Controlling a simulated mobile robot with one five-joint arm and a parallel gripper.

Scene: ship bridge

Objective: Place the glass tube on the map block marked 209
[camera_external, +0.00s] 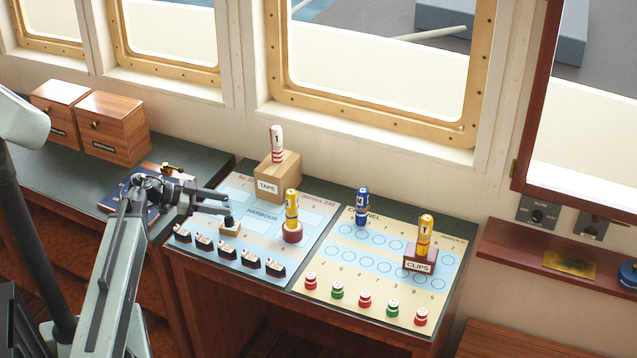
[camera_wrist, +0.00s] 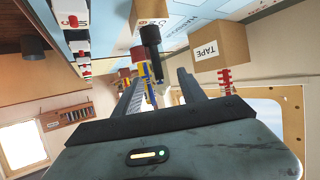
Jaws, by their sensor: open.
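A small dark upright tube (camera_external: 229,221), apparently the glass tube, stands on a small pale wooden block (camera_external: 231,231) on the left map. In the wrist view, where the scene is upside down, the dark tube (camera_wrist: 151,40) hangs from that block (camera_wrist: 150,12). The block's marking is cut off there, and I cannot read its number. My gripper (camera_external: 226,203) is open at the tube's upper part. In the wrist view its fingers (camera_wrist: 160,80) are spread, with the tube's end between or just beyond them; I cannot tell whether either finger touches it.
A TAPE box (camera_external: 279,182) with a red-and-white marker stands behind the block. A yellow marker (camera_external: 291,205) on a red base stands to the right. The right map (camera_external: 375,280) holds a blue marker (camera_external: 362,206) and a CLIPS box (camera_external: 418,266).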

